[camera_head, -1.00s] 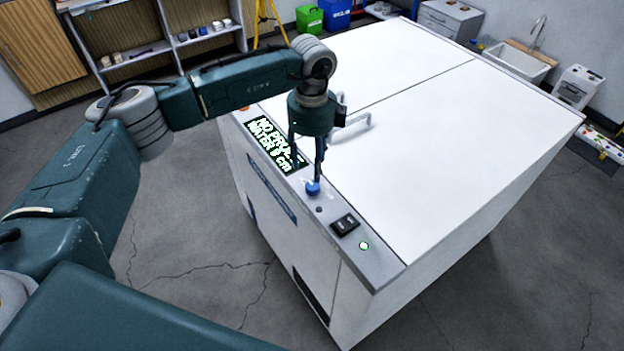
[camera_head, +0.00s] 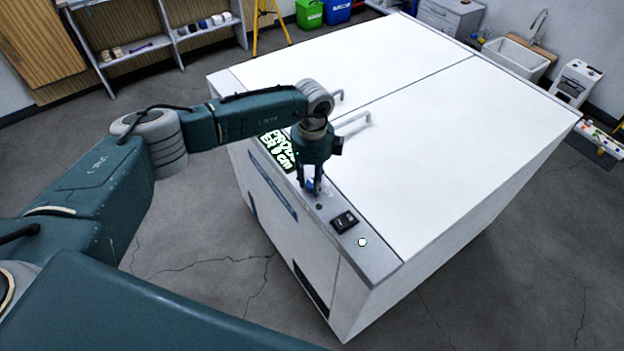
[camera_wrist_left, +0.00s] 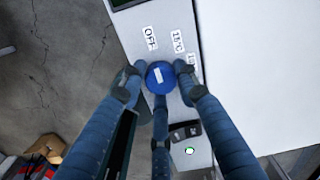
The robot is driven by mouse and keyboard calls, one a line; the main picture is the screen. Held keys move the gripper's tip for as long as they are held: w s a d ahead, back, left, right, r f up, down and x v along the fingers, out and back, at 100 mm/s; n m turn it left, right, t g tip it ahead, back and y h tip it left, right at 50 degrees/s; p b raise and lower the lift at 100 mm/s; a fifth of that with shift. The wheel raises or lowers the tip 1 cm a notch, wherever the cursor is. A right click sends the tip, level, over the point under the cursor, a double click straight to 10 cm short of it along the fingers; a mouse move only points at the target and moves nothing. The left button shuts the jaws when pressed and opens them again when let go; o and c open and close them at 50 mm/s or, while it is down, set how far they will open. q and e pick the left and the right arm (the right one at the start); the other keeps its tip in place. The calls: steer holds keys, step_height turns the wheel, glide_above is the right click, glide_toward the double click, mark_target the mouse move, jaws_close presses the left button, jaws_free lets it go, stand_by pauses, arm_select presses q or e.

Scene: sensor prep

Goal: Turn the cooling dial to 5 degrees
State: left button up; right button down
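The blue cooling dial (camera_head: 309,185) sits on the grey control strip of the white bath cabinet. In the left wrist view the round dial (camera_wrist_left: 160,84) carries a small white mark. Labels reading OFF (camera_wrist_left: 150,38) and 15°C (camera_wrist_left: 177,41) stand beyond it, with a third label partly hidden at the right finger. My left gripper (camera_head: 310,188) points down over the dial. Its fingertips (camera_wrist_left: 159,75) are on both sides of the dial and seem to touch it, with a third finger at the near side. The right gripper is not in view.
A lit display (camera_head: 277,150) is partly covered by my left arm. A black rocker switch (camera_head: 344,222) and a small round light (camera_head: 362,242) are farther along the strip. Lid handles (camera_head: 353,124) rise behind the gripper. The white lid (camera_head: 440,130) is clear.

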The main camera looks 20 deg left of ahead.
arm_select(q)
steer(key=shift+w+a, duration=0.1)
steer(key=shift+c, duration=1.4)
